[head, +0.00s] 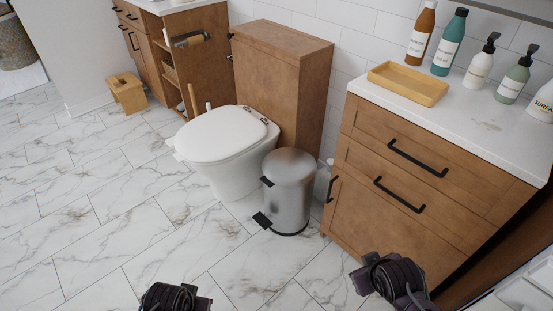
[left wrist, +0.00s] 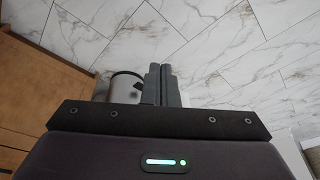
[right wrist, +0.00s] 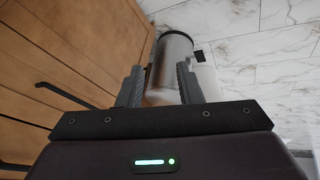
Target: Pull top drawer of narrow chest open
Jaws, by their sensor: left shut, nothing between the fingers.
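The wooden chest (head: 345,220) stands at the right in the head view, under a white top. Its top drawer (head: 385,130) looks flush with the front and has a black bar handle (head: 418,158). A second black handle (head: 398,194) sits below it. My right gripper (head: 392,280) is low in front of the chest, apart from the handles. In the right wrist view its fingers (right wrist: 158,88) are spread and empty, beside the wooden front. My left gripper (head: 175,298) is at the bottom edge, away from the chest. Its fingers (left wrist: 162,84) are together, holding nothing.
A metal pedal bin (head: 289,190) stands left of the chest, beside the toilet (head: 220,140). Bottles and a wooden tray (head: 408,82) stand on the white top (head: 490,125). A small stool (head: 127,92) is at the far left. The marble-patterned floor (head: 100,220) is clear at left.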

